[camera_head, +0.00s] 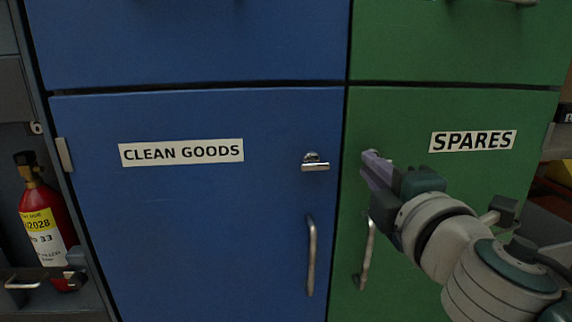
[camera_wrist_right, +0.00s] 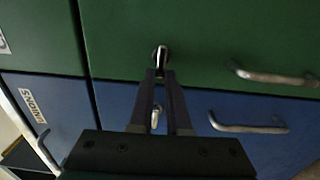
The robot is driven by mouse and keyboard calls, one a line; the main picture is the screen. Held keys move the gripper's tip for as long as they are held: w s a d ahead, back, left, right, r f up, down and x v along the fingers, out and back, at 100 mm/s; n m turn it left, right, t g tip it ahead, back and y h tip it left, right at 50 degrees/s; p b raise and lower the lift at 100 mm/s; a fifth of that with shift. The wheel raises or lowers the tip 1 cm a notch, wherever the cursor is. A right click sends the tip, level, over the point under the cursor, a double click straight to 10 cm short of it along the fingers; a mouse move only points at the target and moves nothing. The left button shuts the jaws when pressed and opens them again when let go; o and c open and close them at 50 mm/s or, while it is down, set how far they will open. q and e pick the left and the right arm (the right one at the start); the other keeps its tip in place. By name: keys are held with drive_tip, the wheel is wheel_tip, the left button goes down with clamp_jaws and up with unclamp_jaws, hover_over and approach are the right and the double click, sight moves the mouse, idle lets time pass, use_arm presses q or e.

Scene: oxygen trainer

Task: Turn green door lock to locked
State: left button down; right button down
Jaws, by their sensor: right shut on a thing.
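The green door (camera_head: 450,200) with the SPARES label (camera_head: 472,141) is closed, to the right of the blue door. Its metal lock knob (camera_wrist_right: 160,57) shows at the fingertips in the right wrist view; in the head view my gripper hides it. My right gripper (camera_head: 376,168) reaches in from the right to the green door's left edge. In the wrist view the right gripper (camera_wrist_right: 159,74) has its fingers closed together on the lock knob. The knob looks roughly in line with the fingers, but its exact turn is hard to tell. My left gripper is not in view.
The green door's bar handle (camera_head: 366,250) is just below my right gripper. A red fire extinguisher (camera_head: 45,220) stands at the far left.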

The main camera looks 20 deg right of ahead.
drive_tip(key=c, duration=0.9)
unclamp_jaws()
drive_tip(key=v, duration=1)
